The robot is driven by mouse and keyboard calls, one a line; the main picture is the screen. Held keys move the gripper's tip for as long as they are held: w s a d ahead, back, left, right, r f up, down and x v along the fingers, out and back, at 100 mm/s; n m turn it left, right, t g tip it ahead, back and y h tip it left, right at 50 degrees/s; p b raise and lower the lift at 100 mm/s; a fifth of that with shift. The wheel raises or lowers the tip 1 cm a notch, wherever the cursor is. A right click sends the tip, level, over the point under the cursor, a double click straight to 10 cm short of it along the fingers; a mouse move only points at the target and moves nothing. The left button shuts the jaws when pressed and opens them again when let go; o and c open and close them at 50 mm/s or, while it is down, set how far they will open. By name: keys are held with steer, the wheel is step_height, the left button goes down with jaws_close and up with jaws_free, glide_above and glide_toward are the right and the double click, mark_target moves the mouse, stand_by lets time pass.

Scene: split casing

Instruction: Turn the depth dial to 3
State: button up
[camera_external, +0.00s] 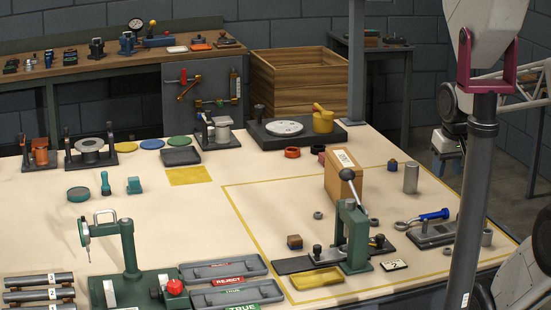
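A white round disc (285,128) lies on a black plate at the back. My gripper is not in view.
A tan box (343,178) stands behind the press. A metal cylinder (411,178) and a clamp fixture with a blue handle (434,216) are to the right. Grey trays (222,270) lie at the front. A dark upright pole (474,190) crosses the right side. The table's left middle is mostly clear.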

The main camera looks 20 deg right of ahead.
steer(key=shift+o, duration=0.8)
steer(key=shift+w+f, duration=0.1)
steer(key=shift+w, duration=0.3)
steer(key=m+g, duration=0.2)
steer(key=g, duration=0.5)
glide_above(380, 235)
steer(key=w, duration=0.2)
step_height(380, 235, down, 20)
steer(key=shift+w+d+f+y, duration=0.3)
steer(key=shift+w+f, duration=0.15)
steer(key=shift+f, duration=0.2)
steer(key=shift+f, duration=0.1)
steer(key=shift+x, duration=3.8)
steer(key=c, duration=0.9)
